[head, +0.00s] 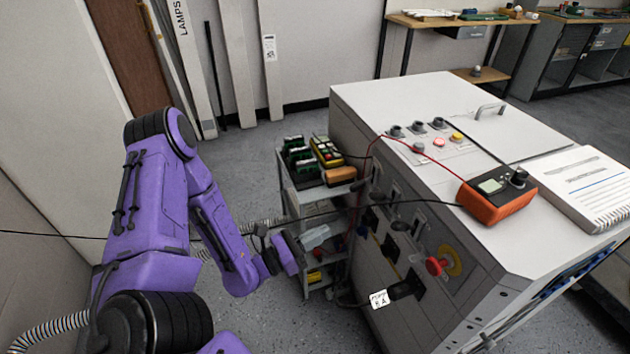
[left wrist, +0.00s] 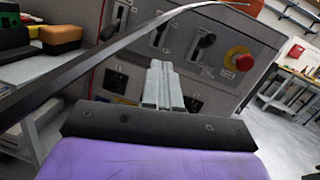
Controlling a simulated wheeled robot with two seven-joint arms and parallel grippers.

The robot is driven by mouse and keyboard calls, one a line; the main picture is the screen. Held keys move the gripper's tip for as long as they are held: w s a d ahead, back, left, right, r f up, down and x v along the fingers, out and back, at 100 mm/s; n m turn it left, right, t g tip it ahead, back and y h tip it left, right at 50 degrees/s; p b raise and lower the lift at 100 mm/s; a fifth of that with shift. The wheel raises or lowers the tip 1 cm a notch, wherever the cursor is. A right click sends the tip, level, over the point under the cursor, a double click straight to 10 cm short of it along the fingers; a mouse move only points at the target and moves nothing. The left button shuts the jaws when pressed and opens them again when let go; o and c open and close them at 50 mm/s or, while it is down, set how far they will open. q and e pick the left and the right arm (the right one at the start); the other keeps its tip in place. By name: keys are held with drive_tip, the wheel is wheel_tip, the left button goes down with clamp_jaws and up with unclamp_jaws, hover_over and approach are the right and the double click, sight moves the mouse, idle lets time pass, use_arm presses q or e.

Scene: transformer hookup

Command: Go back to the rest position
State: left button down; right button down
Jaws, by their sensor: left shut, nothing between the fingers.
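My left arm, purple, comes in from the left in the head view. Its gripper (head: 315,237) is in front of the grey cabinet's socket side, near the small cart. In the left wrist view the two grey fingers (left wrist: 162,85) are together with nothing between them. They point at the panel of the grey cabinet (head: 372,100), and a gap to the panel cannot be judged. A dark cable (left wrist: 95,65) crosses the wrist view close to the camera. My right gripper is in neither view.
An orange meter (head: 497,200) and a notebook (head: 580,185) lie on the cabinet top. A red emergency knob (head: 437,266) and a black plug with a white tag (head: 379,299) are on its side. The cart (head: 285,185) holds instruments. Black cables hang across the space by my left arm.

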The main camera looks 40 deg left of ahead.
use_arm(q)
drive_tip(key=shift+s+a+f, duration=0.1)
drive_tip(key=shift+s+a, duration=0.05)
drive_tip(key=shift+s, duration=0.3)
idle(0.3)
wheel_tip(320, 180, down, 9)
drive_tip(key=a+m+g+y+p, duration=0.15)
drive_tip(key=m+g+y, duration=0.5)
drive_tip(key=m, duration=0.85)
drive_tip(key=s+d+f+m+g+y+p, duration=0.1)
drive_tip(key=s+m+g, duration=0.3)
drive_tip(key=s, duration=0.5)
drive_tip(key=s+d+f+m+g+y+p, duration=0.2)
drive_tip(key=s+f+m+g+p, duration=0.1)
drive_tip(key=s+m, duration=0.5)
drive_tip(key=shift+s+f+g+y+p, duration=0.35)
drive_tip(key=shift+s+f+g, duration=0.4)
drive_tip(key=shift+s+g, duration=0.3)
